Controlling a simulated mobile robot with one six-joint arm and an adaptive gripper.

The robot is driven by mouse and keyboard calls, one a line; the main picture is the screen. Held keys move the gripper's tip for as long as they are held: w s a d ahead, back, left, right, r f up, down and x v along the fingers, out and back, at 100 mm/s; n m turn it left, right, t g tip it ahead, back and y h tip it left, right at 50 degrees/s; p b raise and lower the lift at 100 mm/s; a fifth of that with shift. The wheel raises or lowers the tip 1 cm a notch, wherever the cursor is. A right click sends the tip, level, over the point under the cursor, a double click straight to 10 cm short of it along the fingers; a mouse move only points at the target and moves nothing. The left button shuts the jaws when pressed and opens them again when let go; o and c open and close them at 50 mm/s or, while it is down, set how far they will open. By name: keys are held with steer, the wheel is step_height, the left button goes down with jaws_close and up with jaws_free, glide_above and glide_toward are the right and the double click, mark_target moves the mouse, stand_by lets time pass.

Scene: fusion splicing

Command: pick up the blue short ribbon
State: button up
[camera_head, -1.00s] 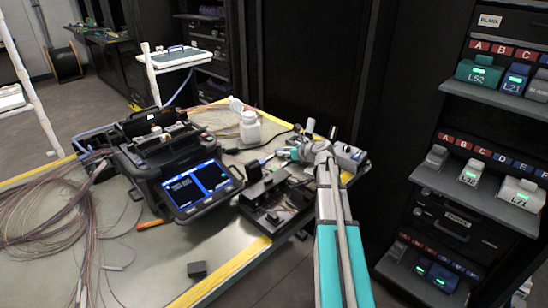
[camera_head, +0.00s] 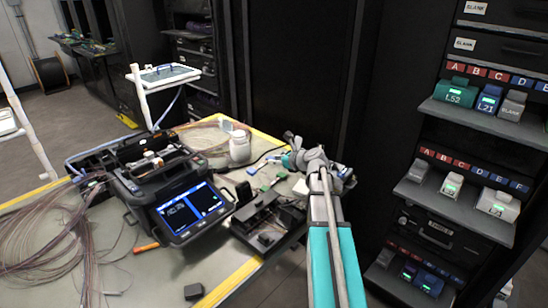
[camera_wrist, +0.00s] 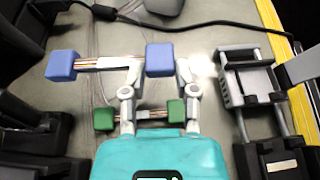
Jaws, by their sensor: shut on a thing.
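The blue short ribbon has two blue end blocks joined by a thin striped strip. In the wrist view its right block (camera_wrist: 160,59) sits between my gripper's fingertips (camera_wrist: 160,72), which are shut on it. Its left block (camera_wrist: 62,65) sticks out to the left of the fingers. In the head view my gripper (camera_head: 292,160) is low over the far right part of the table, and the ribbon there is small and partly hidden. I cannot tell whether the ribbon is clear of the table.
A green-ended ribbon (camera_wrist: 104,117) lies just below the blue one in the wrist view, partly behind my fingers. A grey holder (camera_wrist: 248,78) stands close on the right. The fusion splicer (camera_head: 180,205), a white bottle (camera_head: 240,148) and a black cable (camera_wrist: 215,25) are nearby.

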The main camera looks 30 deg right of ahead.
steer(key=s+a+r+p, duration=0.2)
steer(key=s+r+p, duration=0.3)
steer(key=s, duration=0.5)
steer(key=shift+a+r, duration=0.3)
steer(key=shift+r, duration=0.1)
steer(key=shift+s, duration=0.1)
steer(key=shift+r, duration=0.1)
